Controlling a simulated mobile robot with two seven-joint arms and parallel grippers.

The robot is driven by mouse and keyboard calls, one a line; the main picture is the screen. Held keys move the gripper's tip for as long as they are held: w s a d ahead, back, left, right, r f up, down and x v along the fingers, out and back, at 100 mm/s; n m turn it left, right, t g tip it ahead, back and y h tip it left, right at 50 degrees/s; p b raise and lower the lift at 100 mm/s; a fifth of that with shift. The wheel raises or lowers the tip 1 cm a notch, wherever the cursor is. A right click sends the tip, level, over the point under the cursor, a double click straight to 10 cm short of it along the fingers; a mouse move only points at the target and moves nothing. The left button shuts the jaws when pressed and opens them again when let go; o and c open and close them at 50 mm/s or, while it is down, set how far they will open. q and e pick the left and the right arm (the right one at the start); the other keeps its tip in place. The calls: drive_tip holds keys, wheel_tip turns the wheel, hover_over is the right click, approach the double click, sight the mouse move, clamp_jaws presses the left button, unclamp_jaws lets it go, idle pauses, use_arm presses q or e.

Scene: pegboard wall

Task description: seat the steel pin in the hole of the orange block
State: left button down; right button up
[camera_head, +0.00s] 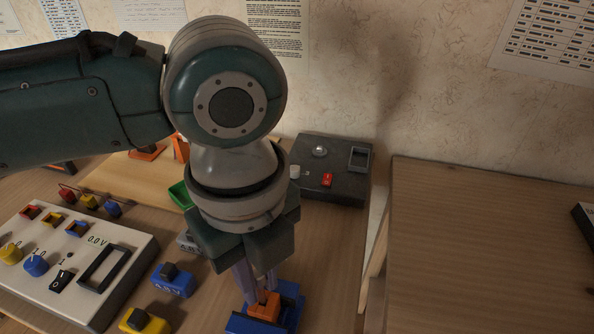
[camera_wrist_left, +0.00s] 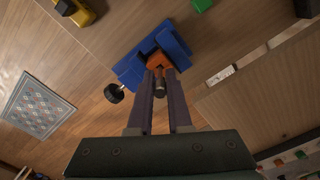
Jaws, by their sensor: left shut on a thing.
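The orange block (camera_head: 264,309) sits in a blue vise-like holder (camera_head: 289,305) at the bottom middle of the head view. In the left wrist view the orange block (camera_wrist_left: 157,61) lies between the holder's blue jaws (camera_wrist_left: 130,69). My left gripper (camera_head: 257,289) points down at the block, its fingers close over it. In the left wrist view my left gripper (camera_wrist_left: 160,78) is shut on the dark steel pin (camera_wrist_left: 160,84), which lines up towards the block. The hole is hidden, and I cannot tell whether the pin's tip is in it. My right gripper is not in view.
A white panel (camera_head: 130,245) with knobs and a dark control box (camera_head: 332,172) stand on the table. Blue (camera_head: 172,283) and yellow (camera_head: 145,321) blocks lie left of the holder. A black knob (camera_wrist_left: 114,94) sticks out from the holder. A wooden surface (camera_head: 480,245) is at right.

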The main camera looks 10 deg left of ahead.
sight(265, 309)
use_arm(q)
drive_tip(key=shift+r+p, duration=0.1)
drive_tip(key=shift+p, duration=0.6)
idle(0.7)
drive_tip(key=shift+f+b, duration=0.35)
drive_tip(key=shift+f, duration=0.4)
drive_tip(key=shift+p, duration=0.3)
idle(0.7)
drive_tip(key=shift+f, duration=0.5)
idle(0.4)
drive_tip(key=shift+a+f, duration=0.1)
drive_tip(key=shift+f, duration=0.1)
idle(0.3)
